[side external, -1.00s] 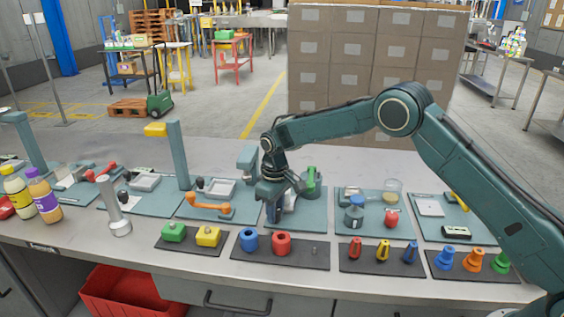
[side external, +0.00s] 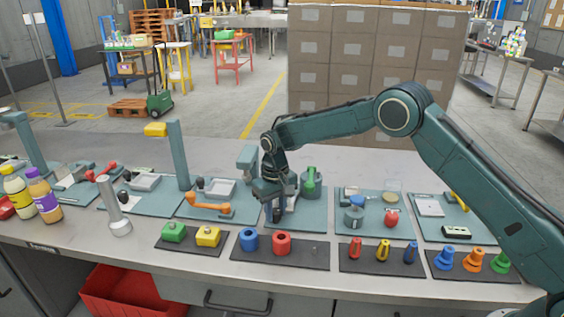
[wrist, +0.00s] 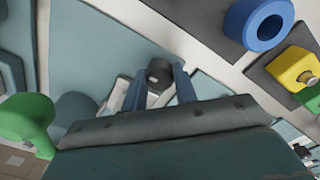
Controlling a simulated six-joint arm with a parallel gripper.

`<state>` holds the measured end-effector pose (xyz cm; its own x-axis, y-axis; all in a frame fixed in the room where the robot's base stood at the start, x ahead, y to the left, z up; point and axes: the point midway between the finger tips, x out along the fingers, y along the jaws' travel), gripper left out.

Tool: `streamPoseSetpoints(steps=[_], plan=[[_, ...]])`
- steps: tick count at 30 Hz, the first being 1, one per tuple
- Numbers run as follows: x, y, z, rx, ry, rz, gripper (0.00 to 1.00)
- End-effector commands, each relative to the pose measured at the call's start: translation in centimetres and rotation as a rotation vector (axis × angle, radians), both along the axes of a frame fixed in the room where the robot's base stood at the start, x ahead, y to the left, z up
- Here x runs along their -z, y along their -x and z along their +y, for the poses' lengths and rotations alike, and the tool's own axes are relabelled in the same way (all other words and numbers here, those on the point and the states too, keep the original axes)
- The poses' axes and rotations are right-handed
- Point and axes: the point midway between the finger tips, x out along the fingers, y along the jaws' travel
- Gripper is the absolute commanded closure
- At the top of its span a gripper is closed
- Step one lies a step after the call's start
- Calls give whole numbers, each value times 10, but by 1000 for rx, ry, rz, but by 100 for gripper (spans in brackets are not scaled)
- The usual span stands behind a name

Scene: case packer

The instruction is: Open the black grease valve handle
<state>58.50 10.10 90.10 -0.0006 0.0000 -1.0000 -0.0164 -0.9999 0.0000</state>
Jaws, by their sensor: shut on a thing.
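In the wrist view, the black grease valve handle (wrist: 159,72) shows as a dark rounded end between the two blue-grey fingers of my gripper (wrist: 160,82). My gripper is shut on it. In the side view, my gripper (side external: 275,206) points down over the middle teal board, and a small dark end (side external: 277,215) shows at its fingertips. The rest of the handle and the valve body are mostly hidden by my gripper.
A teal post (side external: 179,155) rises at the left.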

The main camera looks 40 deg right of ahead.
Motion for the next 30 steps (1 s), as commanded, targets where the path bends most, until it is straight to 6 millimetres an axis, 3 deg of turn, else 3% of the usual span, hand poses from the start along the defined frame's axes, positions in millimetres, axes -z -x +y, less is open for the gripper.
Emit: streamPoseSetpoints(steps=[2,3,6,20,30], plan=[[-1,0,0,1,0,0,94],[-1,0,0,1,0,0,66],[0,0,0,0,0,0,50],[-6,-1,0,-1,0,-2,50],[-46,-1,0,-1,-1,-4,50]])
